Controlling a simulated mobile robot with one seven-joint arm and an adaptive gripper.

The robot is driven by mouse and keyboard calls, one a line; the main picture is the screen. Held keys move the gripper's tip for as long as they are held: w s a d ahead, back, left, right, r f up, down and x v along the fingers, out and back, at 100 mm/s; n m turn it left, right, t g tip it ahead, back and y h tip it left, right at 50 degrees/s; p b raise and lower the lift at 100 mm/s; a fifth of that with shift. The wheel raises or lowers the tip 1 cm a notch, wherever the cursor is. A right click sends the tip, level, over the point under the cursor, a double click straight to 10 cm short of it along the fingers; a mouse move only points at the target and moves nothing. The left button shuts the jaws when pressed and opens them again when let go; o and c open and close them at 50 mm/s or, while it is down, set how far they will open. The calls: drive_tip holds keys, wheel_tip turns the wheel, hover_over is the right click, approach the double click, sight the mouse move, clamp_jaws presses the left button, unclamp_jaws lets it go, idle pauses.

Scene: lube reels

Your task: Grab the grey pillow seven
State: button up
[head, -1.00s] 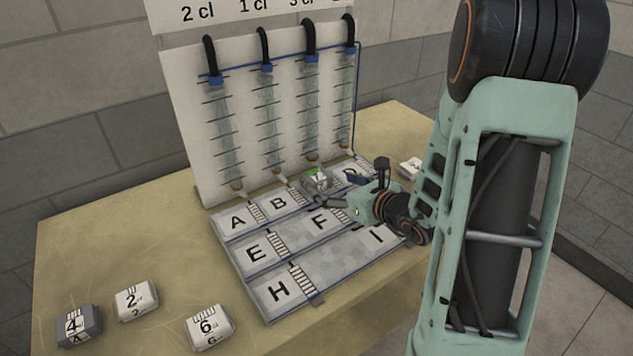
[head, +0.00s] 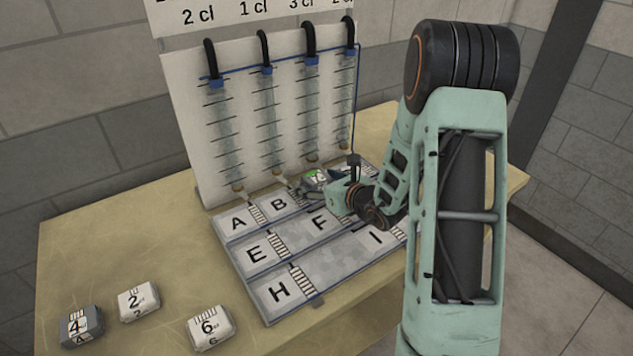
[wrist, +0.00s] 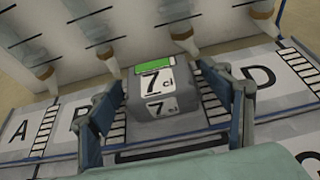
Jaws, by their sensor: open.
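The grey pillow seven (wrist: 159,92) has a white label reading 7 and a green patch on top. In the wrist view it sits on the lettered board between squares B and D. It also shows in the head view (head: 313,179), at the board's back row, partly hidden by my gripper. My gripper (wrist: 166,103) is open, with one finger on each side of the pillow. I cannot tell whether the fingers touch it.
The lettered board (head: 290,262) lies on the yellowish table (head: 130,215). An upright panel with several tubes (head: 262,120) stands right behind. A dark block 4 (head: 81,327) and white blocks 2 (head: 138,301) and 6 (head: 210,328) lie at front left.

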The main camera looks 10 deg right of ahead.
drive_tip(key=c, duration=1.3)
drive_tip(key=shift+r, duration=0.1)
